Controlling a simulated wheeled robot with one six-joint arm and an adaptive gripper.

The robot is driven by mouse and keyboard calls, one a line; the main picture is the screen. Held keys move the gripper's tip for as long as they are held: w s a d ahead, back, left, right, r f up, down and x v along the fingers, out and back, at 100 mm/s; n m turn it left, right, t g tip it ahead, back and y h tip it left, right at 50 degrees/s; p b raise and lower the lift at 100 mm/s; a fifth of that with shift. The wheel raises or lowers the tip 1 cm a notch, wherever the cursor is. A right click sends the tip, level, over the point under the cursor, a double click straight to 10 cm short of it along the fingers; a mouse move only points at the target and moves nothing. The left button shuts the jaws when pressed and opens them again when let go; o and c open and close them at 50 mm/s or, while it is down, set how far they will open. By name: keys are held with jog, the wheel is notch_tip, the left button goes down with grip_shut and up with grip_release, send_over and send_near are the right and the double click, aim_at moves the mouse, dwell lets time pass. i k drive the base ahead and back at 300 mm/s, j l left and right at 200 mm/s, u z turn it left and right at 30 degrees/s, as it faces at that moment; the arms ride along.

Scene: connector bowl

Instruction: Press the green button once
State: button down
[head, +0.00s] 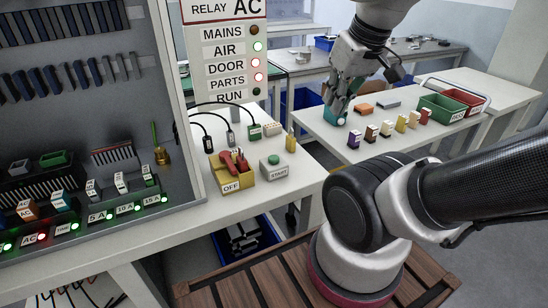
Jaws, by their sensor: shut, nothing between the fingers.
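The green button (273,159) sits on top of a small grey box labelled START (275,174) on the white bench, right of the yellow OFF box. Nothing covers the button. My gripper (341,119) is at the upper right, pointing down over the left end of the white table there, well apart from the button. Its fingers are shut and hold nothing. A teal patch shows at the fingers; I cannot tell whether it is part of the gripper or a thing behind it.
A yellow OFF box (232,187) with a red lever stands left of the START box. Black cables and connectors (254,131) lie behind it. A tall grey panel (175,80) rises at left. Small coloured blocks (386,128) and red and green bins (442,108) occupy the right table.

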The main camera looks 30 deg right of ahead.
aim_at(273, 159)
jog(key=z, duration=1.65)
jog(key=k+j, duration=0.25)
jog(key=k, duration=0.15)
